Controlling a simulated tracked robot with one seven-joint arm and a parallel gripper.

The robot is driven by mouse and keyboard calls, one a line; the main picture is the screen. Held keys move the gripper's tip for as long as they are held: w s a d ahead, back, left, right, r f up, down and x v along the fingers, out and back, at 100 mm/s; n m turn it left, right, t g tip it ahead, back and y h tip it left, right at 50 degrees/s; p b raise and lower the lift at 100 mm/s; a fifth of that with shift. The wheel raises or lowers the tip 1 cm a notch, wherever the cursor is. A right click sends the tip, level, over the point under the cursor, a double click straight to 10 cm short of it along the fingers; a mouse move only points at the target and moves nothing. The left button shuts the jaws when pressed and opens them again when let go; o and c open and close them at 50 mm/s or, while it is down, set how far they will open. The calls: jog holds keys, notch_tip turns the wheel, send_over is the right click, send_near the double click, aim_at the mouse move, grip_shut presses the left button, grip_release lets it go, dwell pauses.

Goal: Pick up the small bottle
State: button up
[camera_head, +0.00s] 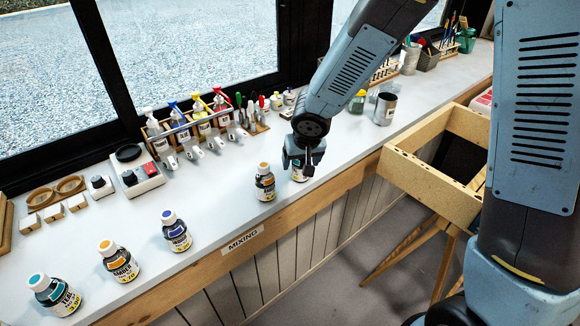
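My gripper (306,160) points down over the white counter (225,215), right at a small bottle (298,174) that is mostly hidden behind it. I cannot tell whether its fingers are apart or touch that bottle. Just left stands a small bottle with an orange-brown cap (264,182). Further left along the counter stand a bottle with a blue cap (176,231), one with an orange cap (118,260) and one with a teal cap (54,294). All have dark glass and pale labels, and stand upright.
A wooden rack of pump bottles (190,128) stands behind by the window. A metal cup (385,108) and a small green jar (357,101) stand right of my arm. An open wooden frame (430,185) adjoins the counter's front edge at right.

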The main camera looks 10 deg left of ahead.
jog(key=c, duration=1)
jog(key=shift+c, duration=0.2)
